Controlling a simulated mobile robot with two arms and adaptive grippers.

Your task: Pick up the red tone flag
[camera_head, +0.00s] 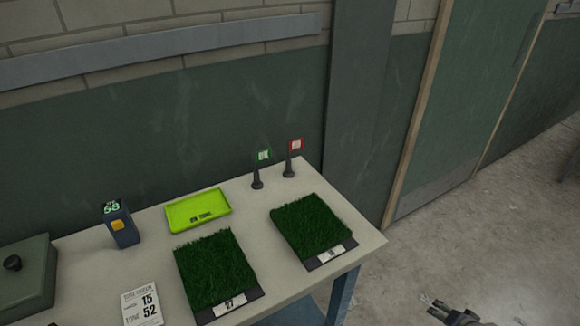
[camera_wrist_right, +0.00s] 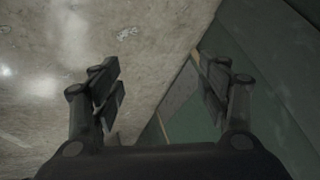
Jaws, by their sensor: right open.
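The red flag (camera_head: 295,145) stands upright on a dark stand at the back right of the white table (camera_head: 367,238). A green flag (camera_head: 264,155) on a similar dark stand is just left of it. My right gripper (camera_head: 443,309) is low at the right of the head view, off the table and well apart from the red flag. In the right wrist view the right gripper (camera_wrist_right: 160,95) is open and empty, with floor and the green wall or door beyond its fingers. My left gripper is in neither view.
Two turf samples (camera_head: 215,270) (camera_head: 310,228) lie in front of the flags. A lime tray (camera_head: 198,210), a blue meter (camera_head: 121,226), a printed card (camera_head: 142,305) and a green case (camera_head: 27,278) are further left. A wall stands behind; open floor (camera_head: 480,240) lies right.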

